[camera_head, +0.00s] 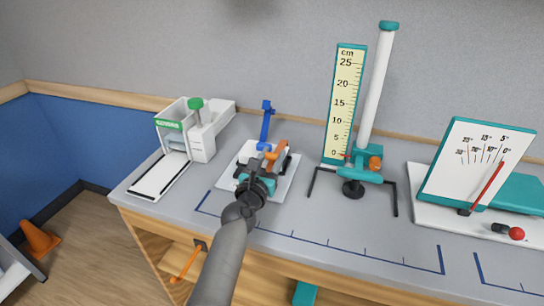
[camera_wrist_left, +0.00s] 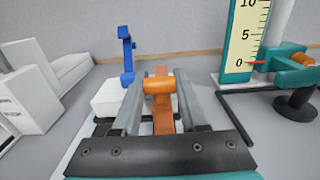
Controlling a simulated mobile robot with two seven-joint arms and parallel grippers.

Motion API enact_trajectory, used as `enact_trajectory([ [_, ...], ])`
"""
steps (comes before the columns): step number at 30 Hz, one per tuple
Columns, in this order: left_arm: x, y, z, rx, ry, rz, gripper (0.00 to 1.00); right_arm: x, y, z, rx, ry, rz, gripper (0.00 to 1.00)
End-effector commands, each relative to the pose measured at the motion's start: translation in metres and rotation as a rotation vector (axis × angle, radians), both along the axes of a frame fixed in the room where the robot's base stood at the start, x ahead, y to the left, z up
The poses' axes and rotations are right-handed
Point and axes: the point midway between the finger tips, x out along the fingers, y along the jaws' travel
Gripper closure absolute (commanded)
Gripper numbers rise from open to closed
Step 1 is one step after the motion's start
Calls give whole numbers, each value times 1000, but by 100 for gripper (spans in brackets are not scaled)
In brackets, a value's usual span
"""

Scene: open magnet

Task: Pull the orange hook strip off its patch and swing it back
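The orange hook strip (camera_wrist_left: 162,118) lies on a pale plate in the left wrist view, with a thicker orange roll (camera_wrist_left: 158,85) across its far part. In the head view the orange piece (camera_head: 275,152) shows just beyond my left gripper (camera_head: 263,172). The two grey fingers of the left gripper (camera_wrist_left: 160,98) stand apart, one on each side of the orange roll. The roll nearly fills the gap; I cannot tell whether the fingers press on it. The patch under the strip is hidden. My right gripper is in neither view.
A blue upright post (camera_head: 266,125) and a white block (camera_wrist_left: 108,97) stand close behind-left. A white device (camera_head: 190,135) is at the left. A cm scale (camera_head: 345,105) with a tube stands right, a dial board (camera_head: 475,165) farther right. The bench front centre is clear.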

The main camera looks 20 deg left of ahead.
Motion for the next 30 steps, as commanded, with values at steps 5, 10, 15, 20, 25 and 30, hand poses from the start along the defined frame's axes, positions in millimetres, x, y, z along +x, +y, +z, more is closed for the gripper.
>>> enact_trajectory([
  [5,0,0,0,0,0,0,79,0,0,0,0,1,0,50],
  [10,0,0,0,0,0,0,98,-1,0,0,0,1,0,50],
  [15,0,0,0,0,0,0,100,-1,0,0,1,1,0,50],
  [20,0,0,0,0,0,0,100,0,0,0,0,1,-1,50],
  [25,0,0,0,0,0,0,100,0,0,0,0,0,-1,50],
  [30,0,0,0,0,1,0,100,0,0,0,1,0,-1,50],
])
